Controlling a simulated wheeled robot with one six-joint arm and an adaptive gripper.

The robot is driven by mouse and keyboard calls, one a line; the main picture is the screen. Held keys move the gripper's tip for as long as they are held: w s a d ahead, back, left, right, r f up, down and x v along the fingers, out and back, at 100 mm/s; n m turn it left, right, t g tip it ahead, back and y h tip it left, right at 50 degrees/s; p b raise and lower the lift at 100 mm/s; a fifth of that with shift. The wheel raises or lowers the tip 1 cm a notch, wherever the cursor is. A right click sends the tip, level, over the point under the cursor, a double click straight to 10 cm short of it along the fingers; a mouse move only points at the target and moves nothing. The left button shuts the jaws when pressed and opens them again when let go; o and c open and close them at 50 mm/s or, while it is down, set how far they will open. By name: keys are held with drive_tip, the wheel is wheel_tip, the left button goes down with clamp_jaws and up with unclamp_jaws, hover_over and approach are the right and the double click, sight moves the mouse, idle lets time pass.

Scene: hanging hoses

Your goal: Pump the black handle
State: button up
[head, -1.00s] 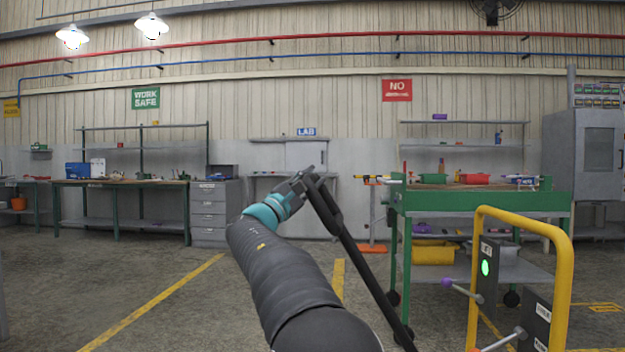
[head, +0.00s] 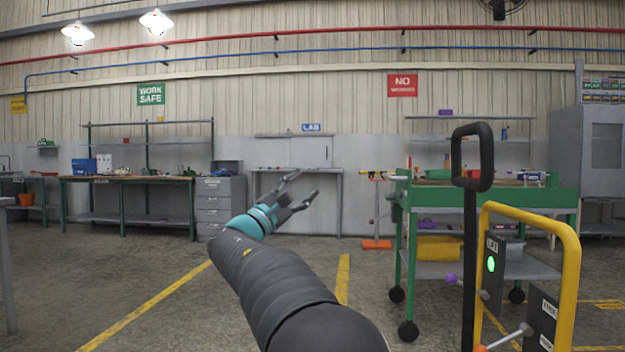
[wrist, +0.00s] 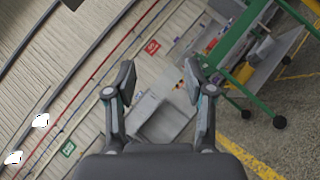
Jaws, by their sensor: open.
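The black handle (head: 472,185), a loop on top of a long black shaft, stands upright on the right in the head view, in front of the green cart. My gripper (head: 307,182) is left of it with a wide gap between them and does not touch it. In the wrist view both fingers of my gripper (wrist: 160,66) are spread apart with nothing between them. The handle is not visible in the wrist view.
A yellow tubular frame (head: 570,260) with a lift panel (head: 492,264) and small levers stands close beside the handle's shaft. A green cart (head: 408,270) is behind it. Open floor with yellow lines lies to the left, before the benches and drawer cabinet (head: 221,205).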

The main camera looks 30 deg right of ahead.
drive_tip(key=v, duration=0.6)
drive_tip(key=shift+w, duration=0.1)
idle(0.3)
wheel_tip(320, 180, down, 10)
drive_tip(key=w+d+y, duration=0.1)
drive_tip(key=d+y, duration=0.1)
drive_tip(key=y, duration=0.2)
drive_tip(key=s+a+f+m+g+y+p, duration=0.1)
drive_tip(key=s+f+m+g+y, duration=0.1)
drive_tip(key=s+f+y, duration=0.35)
drive_tip(key=s+a+f+m+g+y+p, duration=0.1)
drive_tip(key=s+f+g+y, duration=0.1)
drive_tip(key=s+f, duration=0.6)
drive_tip(key=s+a+f+m+y+p, duration=0.25)
drive_tip(key=s+a+f+y, duration=0.2)
drive_tip(key=s, duration=0.35)
drive_tip(key=s+a+f+m+y+p, duration=0.1)
drive_tip(key=s+a+f+m+y, duration=0.3)
drive_tip(key=s, duration=0.5)
drive_tip(key=s+a+r+m+t+y+p, duration=0.1)
drive_tip(key=s+a+r+y+p, duration=0.1)
drive_tip(key=s+r, duration=0.4)
drive_tip(key=shift+s+a+t+p, duration=0.3)
drive_tip(key=shift+s+a+p, duration=0.3)
drive_tip(key=shift+s+p, duration=0.35)
